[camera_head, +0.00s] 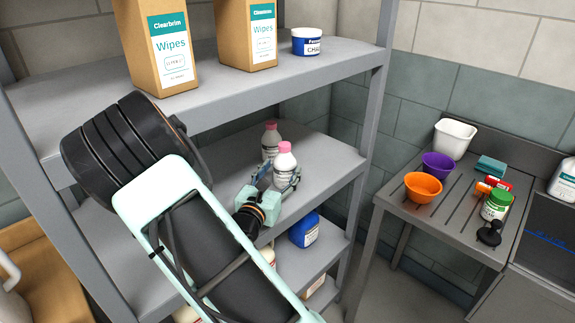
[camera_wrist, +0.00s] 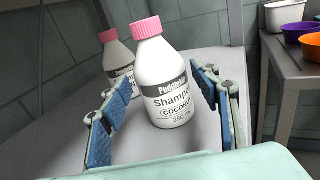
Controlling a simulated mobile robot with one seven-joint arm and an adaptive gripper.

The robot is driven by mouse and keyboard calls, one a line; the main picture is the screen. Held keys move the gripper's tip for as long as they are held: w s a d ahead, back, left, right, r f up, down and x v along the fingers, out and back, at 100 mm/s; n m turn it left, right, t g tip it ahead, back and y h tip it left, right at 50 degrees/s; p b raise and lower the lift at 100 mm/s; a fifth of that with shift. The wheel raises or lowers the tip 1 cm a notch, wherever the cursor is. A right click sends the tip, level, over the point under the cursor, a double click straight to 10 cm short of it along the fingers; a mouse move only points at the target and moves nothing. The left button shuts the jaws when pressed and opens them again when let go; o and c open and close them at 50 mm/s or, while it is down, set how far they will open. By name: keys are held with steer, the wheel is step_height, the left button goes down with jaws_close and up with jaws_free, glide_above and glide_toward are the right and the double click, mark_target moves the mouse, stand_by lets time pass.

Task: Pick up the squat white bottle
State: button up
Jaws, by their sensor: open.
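A white bottle with a pink cap (camera_head: 284,159) and a shampoo label stands upright on the middle shelf. In the wrist view this white bottle (camera_wrist: 165,88) fills the middle and stands between my fingers, nearer the right one. A similar pink-capped bottle (camera_head: 271,138) stands just behind it; it also shows in the wrist view (camera_wrist: 119,62), partly covered by the front one. My gripper (camera_head: 278,177) is open, with its blue-padded fingers (camera_wrist: 165,82) on either side of the front bottle. There is a clear gap on the left; contact on the right cannot be told.
The shelf above holds two wipes boxes (camera_head: 163,48) (camera_head: 248,35) and a white-and-blue tub (camera_head: 306,42). A blue container (camera_head: 304,230) stands on the shelf below. A side table holds bowls (camera_head: 424,187) and a green-capped jar (camera_head: 496,205). The middle shelf (camera_head: 335,160) is bare right of the bottles.

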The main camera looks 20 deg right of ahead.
steer(key=x, duration=0.8)
steer(key=shift+w+d+r+p, duration=0.15)
steer(key=shift+d+r+p, duration=0.05)
steer(key=shift+p, duration=0.15)
jaws_close()
